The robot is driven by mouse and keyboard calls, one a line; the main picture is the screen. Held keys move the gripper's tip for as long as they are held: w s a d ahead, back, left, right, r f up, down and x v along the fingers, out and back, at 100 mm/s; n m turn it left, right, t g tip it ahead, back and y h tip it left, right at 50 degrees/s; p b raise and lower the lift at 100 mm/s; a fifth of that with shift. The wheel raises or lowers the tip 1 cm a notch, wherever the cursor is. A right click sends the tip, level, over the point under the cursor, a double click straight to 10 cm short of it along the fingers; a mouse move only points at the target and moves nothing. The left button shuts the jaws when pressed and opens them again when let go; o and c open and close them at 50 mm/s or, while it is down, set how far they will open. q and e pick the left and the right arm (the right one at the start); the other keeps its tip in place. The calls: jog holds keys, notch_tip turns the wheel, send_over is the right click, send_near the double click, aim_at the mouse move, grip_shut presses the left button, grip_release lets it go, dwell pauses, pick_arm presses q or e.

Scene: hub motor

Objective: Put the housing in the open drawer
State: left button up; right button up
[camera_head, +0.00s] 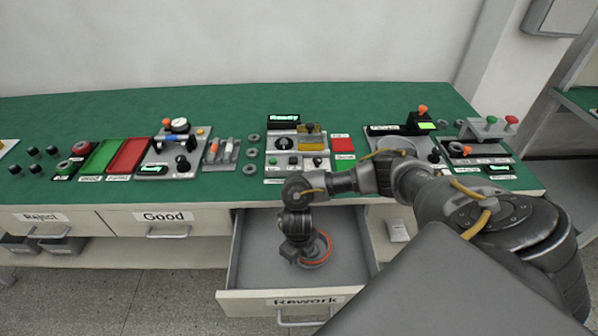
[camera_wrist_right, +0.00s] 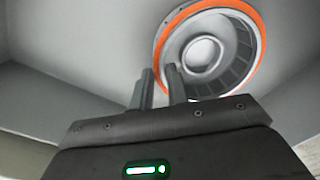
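The housing (camera_head: 318,252) is a round grey part with an orange rim. It is inside the open drawer (camera_head: 249,272) labelled Rework, low over or on its floor; I cannot tell which. In the right wrist view the housing (camera_wrist_right: 232,72) shows its ribbed inside and a pale round centre. My right gripper (camera_head: 300,258) points down into the drawer at the housing's left side. In the wrist view the fingers of the right gripper (camera_wrist_right: 159,72) are close together with the rim's edge between them, one inside the ring. My left gripper is not in view.
Closed drawers labelled Reject (camera_head: 45,217) and Good (camera_head: 165,217) are to the left. The green bench top (camera_head: 70,113) holds button panels, a green tray (camera_head: 100,157), a red tray (camera_head: 129,155) and small rings. The drawer's left and front floor is bare.

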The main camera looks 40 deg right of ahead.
jog(key=shift+o, duration=1.4)
jog(key=shift+r, duration=0.2)
notch_tip(320, 180, up, 12)
jog(key=p, duration=0.3)
jog(key=shift+a, duration=0.25)
